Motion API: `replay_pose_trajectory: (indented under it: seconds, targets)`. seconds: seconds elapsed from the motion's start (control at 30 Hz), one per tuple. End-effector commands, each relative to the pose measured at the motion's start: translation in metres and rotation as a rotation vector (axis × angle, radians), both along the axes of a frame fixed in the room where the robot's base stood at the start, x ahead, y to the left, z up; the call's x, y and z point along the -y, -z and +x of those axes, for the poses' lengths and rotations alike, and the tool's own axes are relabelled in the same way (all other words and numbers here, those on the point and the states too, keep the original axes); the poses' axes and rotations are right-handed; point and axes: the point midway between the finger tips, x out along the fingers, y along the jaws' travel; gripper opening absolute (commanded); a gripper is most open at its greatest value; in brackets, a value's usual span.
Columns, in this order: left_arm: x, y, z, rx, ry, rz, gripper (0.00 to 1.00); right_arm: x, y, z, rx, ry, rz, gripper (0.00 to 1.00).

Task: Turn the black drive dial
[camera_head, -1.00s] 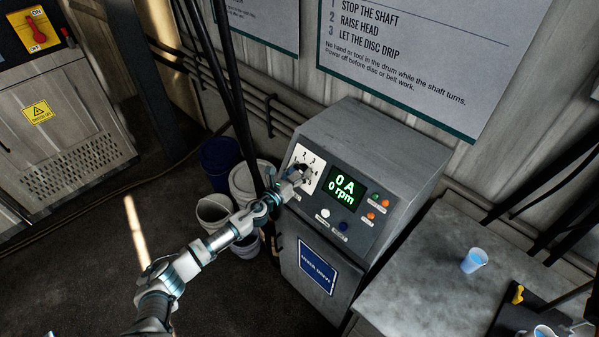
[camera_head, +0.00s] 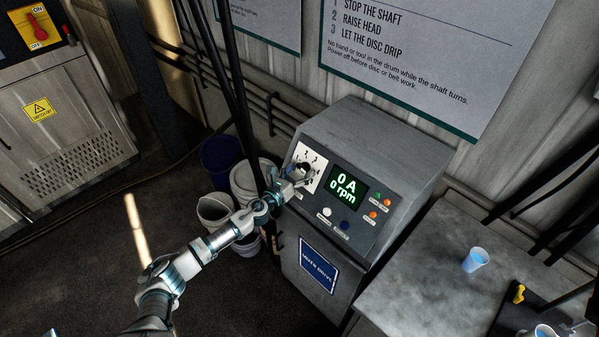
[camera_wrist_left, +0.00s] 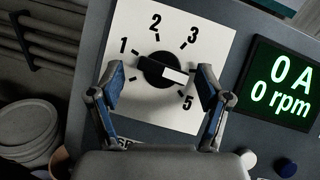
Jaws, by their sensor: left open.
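The black drive dial (camera_wrist_left: 160,70) sits on a white plate (camera_wrist_left: 220,42) marked with 1, 2, 3 and 5. Its white bar points right and slightly down, towards the right-hand finger, which hides that part of the scale. My left gripper (camera_wrist_left: 160,76) is open, with one finger on each side of the dial and visible gaps to both. In the head view the dial (camera_head: 305,167) shows just above my left gripper (camera_head: 298,177), at the cabinet's left face. My right gripper is not in view.
A green display (camera_head: 347,186) reads 0 A and 0 rpm, beside lamps and buttons on the grey cabinet (camera_head: 375,140). Buckets (camera_head: 215,212) stand left of the cabinet. A bench (camera_head: 420,265) with a blue cup (camera_head: 474,260) is at the right.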

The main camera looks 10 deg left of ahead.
Motion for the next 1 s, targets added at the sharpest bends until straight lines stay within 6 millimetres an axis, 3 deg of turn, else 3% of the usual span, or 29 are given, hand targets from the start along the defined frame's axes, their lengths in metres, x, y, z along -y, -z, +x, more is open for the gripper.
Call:
replay_pose_trajectory:
  seconds: [0.17, 0.63, 0.8, 1.0]
  targets:
    - [-0.006, 0.0, -0.009, 0.001, -0.001, 0.001, 0.77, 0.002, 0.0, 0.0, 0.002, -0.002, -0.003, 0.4]
    - [-0.047, 0.002, -0.093, -0.004, 0.0, 0.0, 0.77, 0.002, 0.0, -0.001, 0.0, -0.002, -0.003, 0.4]
    - [-0.053, 0.002, -0.106, -0.002, -0.001, 0.0, 0.77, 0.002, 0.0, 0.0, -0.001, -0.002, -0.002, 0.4]
    - [-0.053, 0.002, -0.107, -0.001, -0.001, 0.001, 0.77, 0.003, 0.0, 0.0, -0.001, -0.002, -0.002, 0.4]
